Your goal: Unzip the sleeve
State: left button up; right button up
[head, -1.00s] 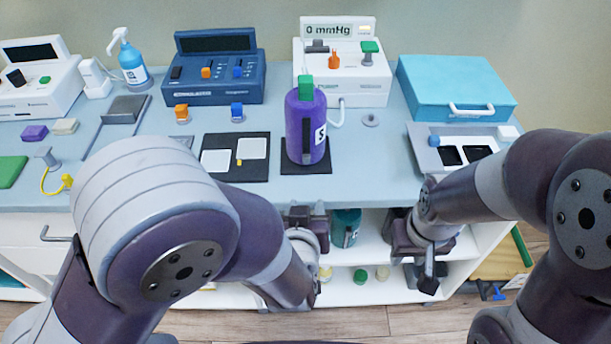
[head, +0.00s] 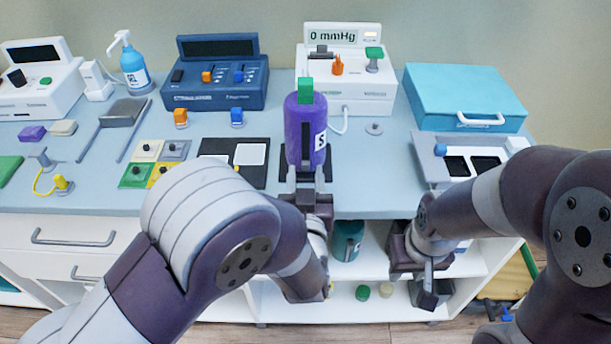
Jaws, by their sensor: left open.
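The purple sleeve (head: 292,128) stands upright near the front edge of the bench, with a white S label on its right side. A dark strip runs down its front, and a green block (head: 305,88) sits at its top. My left gripper (head: 306,180) is open at the foot of the sleeve, in front of it, with its fingers pointing up and away from me. I cannot tell whether the fingers touch the sleeve. My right gripper (head: 428,290) hangs low in front of the shelves, apart from the sleeve; its jaws are not clear.
A white pressure unit (head: 345,85) reading 0 mmHg stands behind the sleeve, with a hose between them. A blue stimulator (head: 215,75) is at the back left, a teal case (head: 465,95) at the right. Coloured pads (head: 135,175) lie left.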

aim_at(306, 128)
pick_arm(q)
jog(key=shift+w, duration=0.25)
grip_shut()
notch_tip(306, 128, up, 9)
jog(key=p, duration=0.7)
jog(key=shift+r, duration=0.1)
grip_release()
jog(key=shift+s, duration=0.1)
jog(key=s, duration=1.2)
jog(key=shift+s, duration=0.35)
